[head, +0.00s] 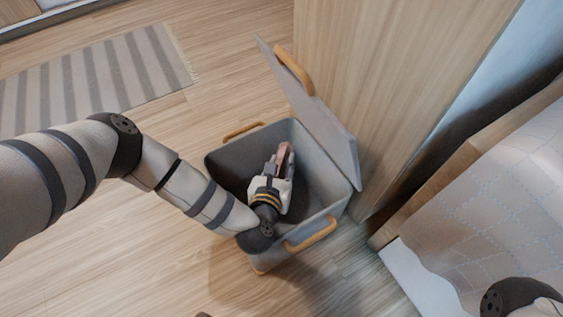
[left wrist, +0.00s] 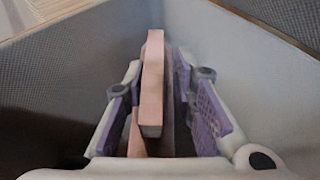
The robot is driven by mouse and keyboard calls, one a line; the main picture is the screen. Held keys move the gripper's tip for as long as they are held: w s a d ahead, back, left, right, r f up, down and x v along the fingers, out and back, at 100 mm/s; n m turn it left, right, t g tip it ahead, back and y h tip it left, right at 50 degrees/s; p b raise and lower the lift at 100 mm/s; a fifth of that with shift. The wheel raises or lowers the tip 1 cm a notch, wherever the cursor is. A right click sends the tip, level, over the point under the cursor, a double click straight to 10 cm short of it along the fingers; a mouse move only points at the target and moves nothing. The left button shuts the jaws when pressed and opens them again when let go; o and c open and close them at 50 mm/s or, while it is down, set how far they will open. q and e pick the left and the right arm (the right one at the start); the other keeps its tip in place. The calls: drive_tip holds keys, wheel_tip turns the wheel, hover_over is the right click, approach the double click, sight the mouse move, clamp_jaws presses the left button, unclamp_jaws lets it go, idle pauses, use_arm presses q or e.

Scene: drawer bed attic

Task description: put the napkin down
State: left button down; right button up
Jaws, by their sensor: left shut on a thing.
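My left gripper (head: 283,164) reaches down inside an open grey box (head: 225,160) with orange handles. It is shut on a pink folded napkin (head: 284,152). In the left wrist view the napkin (left wrist: 152,85) stands upright as a thin slab between the purple finger pads of the gripper (left wrist: 155,100). The grey box walls (left wrist: 215,50) rise around it there. I cannot tell whether the napkin touches the box floor. My right gripper is not in view; only a part of my right arm shows at the lower right corner.
The box's lid (head: 325,120) stands open against a wooden panel (head: 380,70). A bed with a pale quilt (head: 500,200) is at the right. A striped rug (head: 90,80) lies at the upper left. The wooden floor (head: 120,240) left of the box is clear.

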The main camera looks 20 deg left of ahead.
use_arm(q)
drive_tip(key=shift+f, duration=0.35)
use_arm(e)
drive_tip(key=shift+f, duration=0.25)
use_arm(q)
drive_tip(key=c, duration=1.3)
unclamp_jaws()
wheel_tip(320, 180, up, 2)
drive_tip(key=shift+p, duration=0.55)
drive_tip(key=p+v, duration=0.1)
drive_tip(key=v, duration=0.3)
drive_tip(key=p+v, duration=0.1)
drive_tip(key=v, duration=0.3)
drive_tip(key=p+v, duration=0.1)
drive_tip(key=v, duration=0.2)
drive_tip(key=shift+s+d+f+p, duration=0.15)
drive_tip(key=shift+s+p, duration=0.25)
drive_tip(key=shift+s, duration=0.1)
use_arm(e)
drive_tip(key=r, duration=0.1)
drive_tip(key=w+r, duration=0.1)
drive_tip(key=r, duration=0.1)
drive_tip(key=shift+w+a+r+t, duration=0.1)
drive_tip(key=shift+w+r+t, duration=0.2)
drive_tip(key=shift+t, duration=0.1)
